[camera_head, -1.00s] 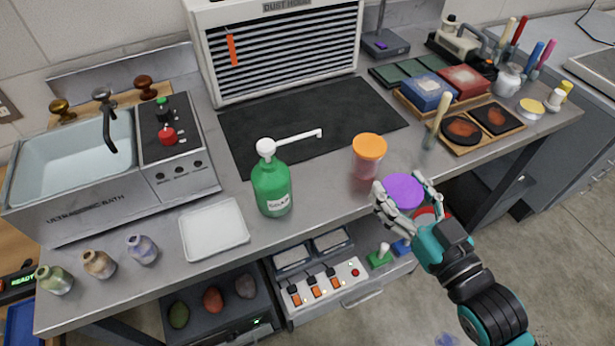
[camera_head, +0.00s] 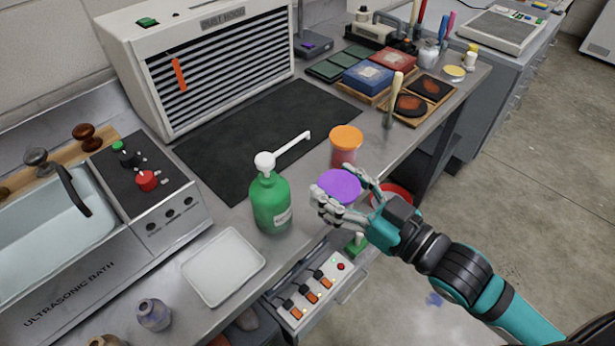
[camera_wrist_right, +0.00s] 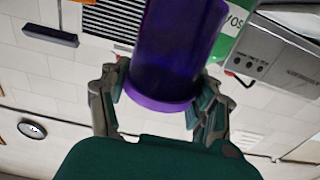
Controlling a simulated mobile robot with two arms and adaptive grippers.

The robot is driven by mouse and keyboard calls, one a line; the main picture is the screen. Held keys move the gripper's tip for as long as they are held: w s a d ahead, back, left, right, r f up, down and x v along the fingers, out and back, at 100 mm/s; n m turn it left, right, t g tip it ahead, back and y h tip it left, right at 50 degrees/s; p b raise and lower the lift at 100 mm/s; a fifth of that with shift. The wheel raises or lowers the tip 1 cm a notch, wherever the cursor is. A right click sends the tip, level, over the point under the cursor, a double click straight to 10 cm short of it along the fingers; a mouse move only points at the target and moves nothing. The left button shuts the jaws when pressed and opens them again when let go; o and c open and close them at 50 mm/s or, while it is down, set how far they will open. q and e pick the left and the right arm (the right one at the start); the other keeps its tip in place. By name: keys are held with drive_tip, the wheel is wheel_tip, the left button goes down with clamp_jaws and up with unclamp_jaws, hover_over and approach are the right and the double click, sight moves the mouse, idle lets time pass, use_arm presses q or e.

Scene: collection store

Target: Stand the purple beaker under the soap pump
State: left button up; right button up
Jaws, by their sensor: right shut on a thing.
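The purple beaker (camera_head: 339,185) is held in my right gripper (camera_head: 345,203), above the bench's front edge and to the right of the soap bottle. In the right wrist view the beaker (camera_wrist_right: 170,55) stands between the two fingers of my right gripper (camera_wrist_right: 155,100), which are shut on its sides. The green soap bottle (camera_head: 270,204) stands on the bench with its white pump (camera_head: 265,162); the long spout (camera_head: 293,143) points right and back, away from the beaker. The bottle also shows in the right wrist view (camera_wrist_right: 232,30). My left gripper is not in view.
An orange-lidded jar (camera_head: 346,150) stands just behind the beaker. A white tray (camera_head: 223,266) lies left of the bottle. The dark mat (camera_head: 265,140) behind the bottle is bare.

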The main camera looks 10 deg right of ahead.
drive_tip(key=w+a+f, duration=0.1)
drive_tip(key=w, duration=0.2)
drive_tip(key=w+a+f+p, duration=0.1)
drive_tip(key=w, duration=0.2)
drive_tip(key=w+a+f, duration=0.1)
drive_tip(key=w+f, duration=0.1)
drive_tip(key=w, duration=0.1)
drive_tip(key=shift+w, duration=0.3)
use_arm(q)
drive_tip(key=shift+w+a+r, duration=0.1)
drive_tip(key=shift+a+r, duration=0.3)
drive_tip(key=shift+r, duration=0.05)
use_arm(e)
drive_tip(key=shift+f, duration=0.2)
drive_tip(key=shift+f, duration=0.15)
drive_tip(key=o, duration=0.9)
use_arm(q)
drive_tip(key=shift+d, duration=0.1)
use_arm(e)
drive_tip(key=shift+o, duration=0.2)
